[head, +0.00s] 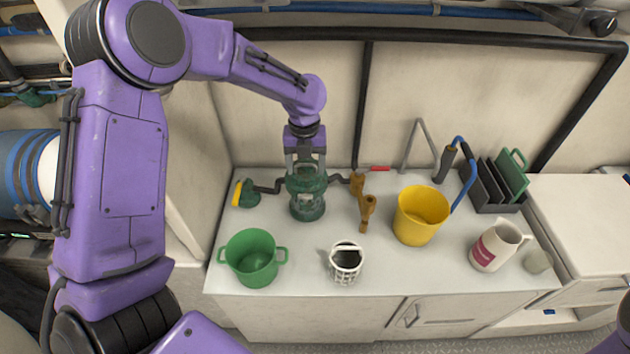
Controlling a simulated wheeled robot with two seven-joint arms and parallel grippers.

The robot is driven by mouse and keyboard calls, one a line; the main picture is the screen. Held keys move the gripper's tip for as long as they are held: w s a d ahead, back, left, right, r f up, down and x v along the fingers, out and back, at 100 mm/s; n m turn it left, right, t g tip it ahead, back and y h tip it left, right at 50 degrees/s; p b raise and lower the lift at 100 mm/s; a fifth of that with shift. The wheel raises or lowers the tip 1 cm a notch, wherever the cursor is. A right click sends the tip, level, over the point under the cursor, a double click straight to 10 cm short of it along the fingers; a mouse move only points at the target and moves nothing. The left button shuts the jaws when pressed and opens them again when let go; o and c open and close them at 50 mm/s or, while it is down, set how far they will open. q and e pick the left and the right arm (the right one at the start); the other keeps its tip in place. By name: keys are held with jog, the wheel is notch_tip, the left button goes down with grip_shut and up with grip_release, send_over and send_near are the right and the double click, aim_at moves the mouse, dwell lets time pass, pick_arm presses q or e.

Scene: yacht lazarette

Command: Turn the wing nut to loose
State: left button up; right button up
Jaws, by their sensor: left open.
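A dark green fitting with a clear middle section (307,202) stands upright on the white counter, with dark pipes running out to both sides near its top. My left gripper (305,172) points down directly over the top of this fitting, with its fingers open and spread. The wing nut cannot be made out; the fingers cover the top of the fitting. Whether the fingers touch anything there, I cannot tell. My right gripper is out of view.
A green pot (253,258), a white basket-like cup (345,262) and a yellow bucket (421,215) stand around the fitting. Brown valve-like parts (366,208) are close to its right. A white jug (497,247) and a dark rack (494,190) stand farther right.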

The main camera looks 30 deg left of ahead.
pick_arm(q)
jog(key=p, duration=0.1)
send_over(305, 195)
notch_tip(305, 195, down, 5)
jog(key=shift+s+r, duration=0.15)
jog(key=shift+r, duration=0.05)
jog(key=f, duration=0.3)
jog(key=f+p, duration=0.1)
jog(key=f, duration=0.1)
jog(key=shift+w+f, duration=0.15)
jog(key=shift+w, duration=0.2)
jog(key=shift+s, duration=0.15)
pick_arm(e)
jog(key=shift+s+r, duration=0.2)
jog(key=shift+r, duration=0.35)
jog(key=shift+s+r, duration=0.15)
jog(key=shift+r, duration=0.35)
